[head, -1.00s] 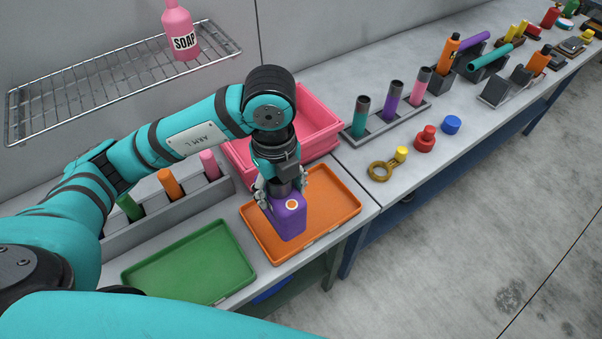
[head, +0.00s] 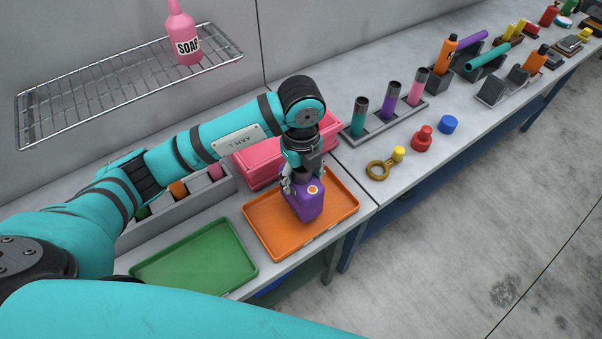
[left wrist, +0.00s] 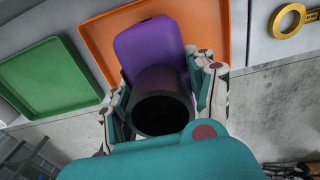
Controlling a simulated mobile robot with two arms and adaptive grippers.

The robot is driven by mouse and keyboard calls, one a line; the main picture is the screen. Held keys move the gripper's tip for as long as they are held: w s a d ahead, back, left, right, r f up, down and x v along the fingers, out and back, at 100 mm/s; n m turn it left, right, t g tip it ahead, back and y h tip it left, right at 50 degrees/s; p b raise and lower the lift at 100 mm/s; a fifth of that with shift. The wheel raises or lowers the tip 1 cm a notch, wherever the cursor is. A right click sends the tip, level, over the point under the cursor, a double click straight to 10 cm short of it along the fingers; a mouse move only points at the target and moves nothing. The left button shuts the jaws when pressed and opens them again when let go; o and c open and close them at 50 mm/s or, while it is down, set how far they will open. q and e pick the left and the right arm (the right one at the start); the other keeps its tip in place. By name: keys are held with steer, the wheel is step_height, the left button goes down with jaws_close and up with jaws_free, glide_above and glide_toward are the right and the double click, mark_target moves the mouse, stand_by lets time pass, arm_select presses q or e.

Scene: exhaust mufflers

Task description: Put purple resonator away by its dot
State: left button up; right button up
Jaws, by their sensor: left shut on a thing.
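The purple resonator (head: 309,205) is a rounded purple box with a dark pipe neck. On its face is an orange dot with a pale rim (head: 313,189). My left gripper (head: 302,178) is shut on its neck and holds it upright over the orange tray (head: 270,227). In the left wrist view the purple body (left wrist: 150,47) and the open dark pipe end (left wrist: 161,103) show between the fingers (left wrist: 163,92). I cannot tell whether its base touches the tray. The green tray (head: 195,262) lies to the left, empty. My right gripper is out of view.
A pink bin (head: 258,163) stands behind the orange tray. A grey rack with coloured tubes (head: 203,190) is behind the green tray. A yellow-capped ring part (head: 378,170), red part (head: 422,139) and blue cap (head: 448,124) sit to the right. A wire shelf (head: 110,92) holds a soap bottle.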

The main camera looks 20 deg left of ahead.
arm_select(q)
steer(key=o, duration=0.6)
steer(key=shift+f, duration=0.15)
steer(key=o, duration=0.5)
steer(key=shift+r, duration=0.55)
step_height(320, 180, up, 11)
steer(key=shift+r+b, duration=0.15)
steer(key=shift+b, duration=0.8)
